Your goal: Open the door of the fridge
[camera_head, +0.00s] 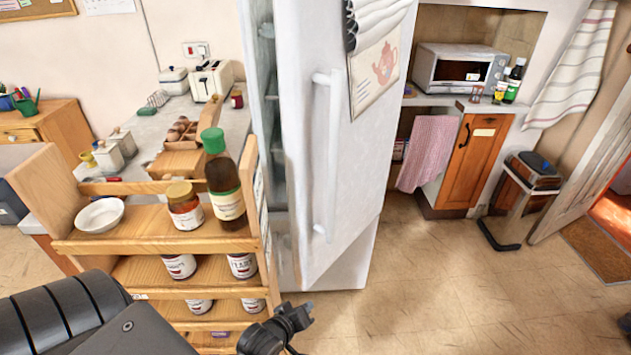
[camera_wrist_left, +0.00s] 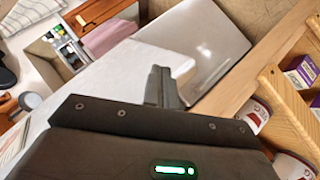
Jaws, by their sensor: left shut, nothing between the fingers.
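The white fridge door (camera_head: 300,150) stands ajar in the head view, swung out toward me. A strip of the interior with shelves (camera_head: 268,75) shows along its left edge. Its long vertical white handle (camera_head: 325,155) is on the door face. My left gripper (camera_head: 300,318) is low in front of the door, below and left of the handle, touching nothing that I can make out. Its fingers are shut and empty. They also show in the left wrist view (camera_wrist_left: 160,86), before pale surfaces I cannot clearly identify. My right gripper cannot be made out; only a dark bit shows at the right edge.
A wooden rack (camera_head: 150,243) with jars, a bowl and a green-capped bottle (camera_head: 222,180) stands close on the left, beside my left arm. A counter with a microwave (camera_head: 455,68), an orange cabinet and a bin (camera_head: 525,195) are at right. The floor (camera_head: 450,270) right of the door is clear.

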